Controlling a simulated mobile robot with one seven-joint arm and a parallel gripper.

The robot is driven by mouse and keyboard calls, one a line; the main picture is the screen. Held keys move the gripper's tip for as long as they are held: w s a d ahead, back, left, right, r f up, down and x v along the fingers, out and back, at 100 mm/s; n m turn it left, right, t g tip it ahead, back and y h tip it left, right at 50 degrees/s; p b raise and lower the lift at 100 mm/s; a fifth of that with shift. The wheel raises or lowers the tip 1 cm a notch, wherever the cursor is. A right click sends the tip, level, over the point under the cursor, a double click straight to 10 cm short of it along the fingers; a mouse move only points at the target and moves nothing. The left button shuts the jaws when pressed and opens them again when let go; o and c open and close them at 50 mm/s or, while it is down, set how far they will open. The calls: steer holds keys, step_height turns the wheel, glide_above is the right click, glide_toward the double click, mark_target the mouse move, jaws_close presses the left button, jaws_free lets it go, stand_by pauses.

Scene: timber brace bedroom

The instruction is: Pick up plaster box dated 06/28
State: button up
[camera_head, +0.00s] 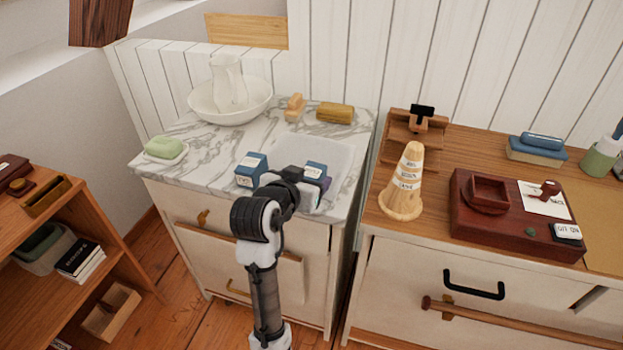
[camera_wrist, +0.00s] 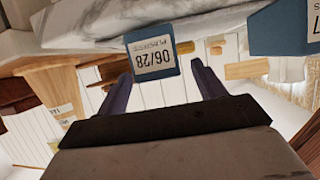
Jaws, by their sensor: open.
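The plaster box dated 06/28 (camera_wrist: 152,52) is a small blue box with a white label, upside down in the wrist view. In the head view it is the right-hand blue box (camera_head: 316,168) on the marble-topped cabinet, partly hidden by my gripper (camera_head: 318,186). In the wrist view my gripper (camera_wrist: 161,70) is open, with a dark finger to each side. The box shows at the fingertips, nearer the left finger; I cannot tell whether it is between them. My gripper is not shut on it.
A second blue box (camera_head: 251,169) stands to the left; it shows at the upper right in the wrist view (camera_wrist: 283,28). A green soap on a dish (camera_head: 164,149), a bowl with a pitcher (camera_head: 230,98) and a yellow block (camera_head: 335,113) share the marble top (camera_head: 215,150).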

mark_target(309, 176)
steer(key=shift+x, duration=1.6)
steer(key=shift+c, duration=0.3)
steer(key=c, duration=1)
steer(key=shift+r, duration=0.2)
